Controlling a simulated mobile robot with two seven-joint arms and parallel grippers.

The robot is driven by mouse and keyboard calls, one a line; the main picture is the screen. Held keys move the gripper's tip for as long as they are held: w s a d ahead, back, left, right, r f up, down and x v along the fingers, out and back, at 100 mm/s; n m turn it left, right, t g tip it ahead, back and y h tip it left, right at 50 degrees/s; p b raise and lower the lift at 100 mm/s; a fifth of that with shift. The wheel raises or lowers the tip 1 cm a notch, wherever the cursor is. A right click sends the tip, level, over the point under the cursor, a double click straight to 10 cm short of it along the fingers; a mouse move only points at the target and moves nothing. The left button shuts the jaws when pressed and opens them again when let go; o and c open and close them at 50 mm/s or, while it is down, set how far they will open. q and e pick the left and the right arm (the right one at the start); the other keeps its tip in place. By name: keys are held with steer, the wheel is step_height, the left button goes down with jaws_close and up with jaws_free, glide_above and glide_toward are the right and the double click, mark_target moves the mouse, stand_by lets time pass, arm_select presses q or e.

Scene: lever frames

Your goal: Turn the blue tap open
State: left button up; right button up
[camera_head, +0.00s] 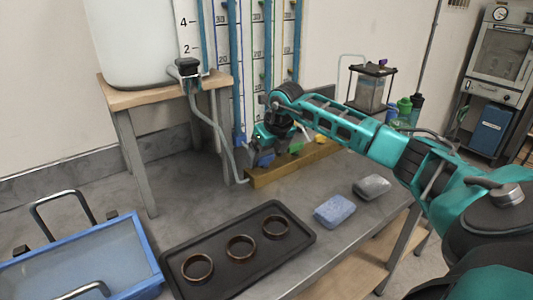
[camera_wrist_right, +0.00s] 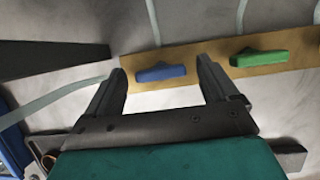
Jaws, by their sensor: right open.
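The blue tap (camera_wrist_right: 162,72) is a blue handle on a wooden bar (camera_wrist_right: 185,95), seen between and just beyond my right fingertips in the right wrist view. In the head view the blue tap (camera_head: 264,159) shows partly, below my right gripper (camera_head: 268,148). My right gripper (camera_wrist_right: 160,76) is open, with one finger to each side of the tap's handle; I cannot tell whether either touches it. The handle lies nearly along the bar. My left gripper is not in view.
A green tap (camera_wrist_right: 259,58) sits to the right on the same bar. A yellow tap (camera_head: 320,139) is farther along. A black tray (camera_head: 176,255) with three rings, a blue sponge (camera_head: 334,210) and a grey block (camera_head: 371,187) lie on the bench. A blue-rimmed basin (camera_head: 140,232) stands front left.

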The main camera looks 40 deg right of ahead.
steer(key=c, duration=1.1)
steer(key=shift+o, duration=0.2)
